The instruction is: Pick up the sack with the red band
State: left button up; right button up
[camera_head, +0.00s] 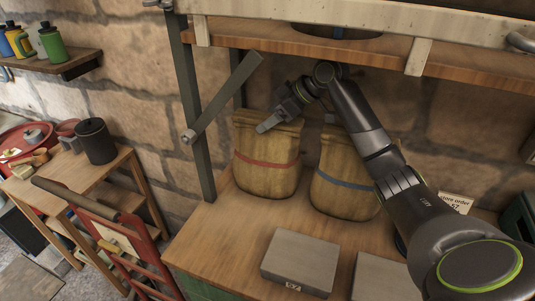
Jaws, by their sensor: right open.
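The sack with the red band (266,179) stands upright on the wooden bench (217,238), near its left post. A second sack with a blue band (343,189) stands just right of it, partly behind my right arm. My right gripper (268,124) is at the top of the red-banded sack, over its rim, with its jaws open. I cannot tell whether a finger is inside the sack or touching it. My left gripper is out of view.
A grey box (301,259) lies on the bench in front of the sacks, and another grey box (381,277) is right of it. A wooden upper shelf (290,40) hangs above. A metal post (193,120) and diagonal brace (224,98) stand left of the sacks.

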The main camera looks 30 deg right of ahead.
jog(key=shift+x, duration=0.8)
jog(key=shift+c, duration=0.2)
grip_shut()
jog(key=shift+r, duration=0.3)
jog(key=shift+w+f, duration=0.1)
jog(key=shift+w, duration=0.05)
